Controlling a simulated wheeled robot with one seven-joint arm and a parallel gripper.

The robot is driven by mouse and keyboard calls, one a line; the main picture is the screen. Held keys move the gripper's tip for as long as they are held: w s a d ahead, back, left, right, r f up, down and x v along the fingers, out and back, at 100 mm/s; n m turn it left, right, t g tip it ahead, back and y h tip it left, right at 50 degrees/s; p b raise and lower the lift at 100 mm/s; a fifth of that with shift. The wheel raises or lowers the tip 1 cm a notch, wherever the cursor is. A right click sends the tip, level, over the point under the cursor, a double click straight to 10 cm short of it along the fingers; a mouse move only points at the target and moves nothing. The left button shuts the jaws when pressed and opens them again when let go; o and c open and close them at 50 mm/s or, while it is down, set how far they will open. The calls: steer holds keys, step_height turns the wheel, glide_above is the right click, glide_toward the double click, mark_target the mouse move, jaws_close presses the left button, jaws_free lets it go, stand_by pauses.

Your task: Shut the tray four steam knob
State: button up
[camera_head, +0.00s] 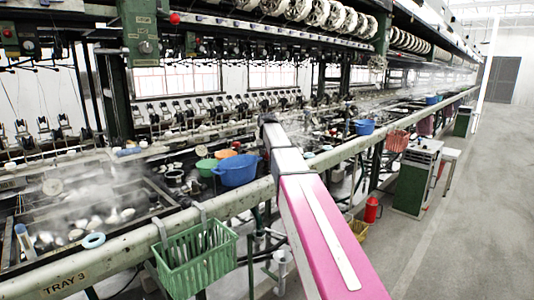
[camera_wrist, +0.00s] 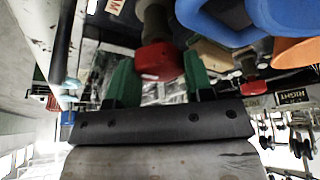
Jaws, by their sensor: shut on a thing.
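In the wrist view a red knob (camera_wrist: 157,58) on a dark stem sits between the two green fingers of my gripper (camera_wrist: 160,75). The fingers are shut on the knob, one on each side. A pale label (camera_wrist: 115,6) at the top edge shows only part of its lettering, so I cannot read which tray it names. In the camera_head view my pink and white arm reaches over the front rail (camera_head: 240,198), and the gripper and the knob are hidden at its far end. How far the knob is turned cannot be told.
A blue basin (camera_head: 236,171), a green bowl (camera_head: 206,167) and an orange bowl stand left of my arm. A green basket (camera_head: 195,262) hangs on the rail marked "TRAY 3". The right aisle is clear.

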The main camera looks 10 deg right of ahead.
steer(key=o, duration=0.9)
steer(key=shift+r, duration=0.1)
steer(key=v, duration=1)
steer(key=shift+s+r, duration=0.2)
steer(key=shift+r, duration=0.1)
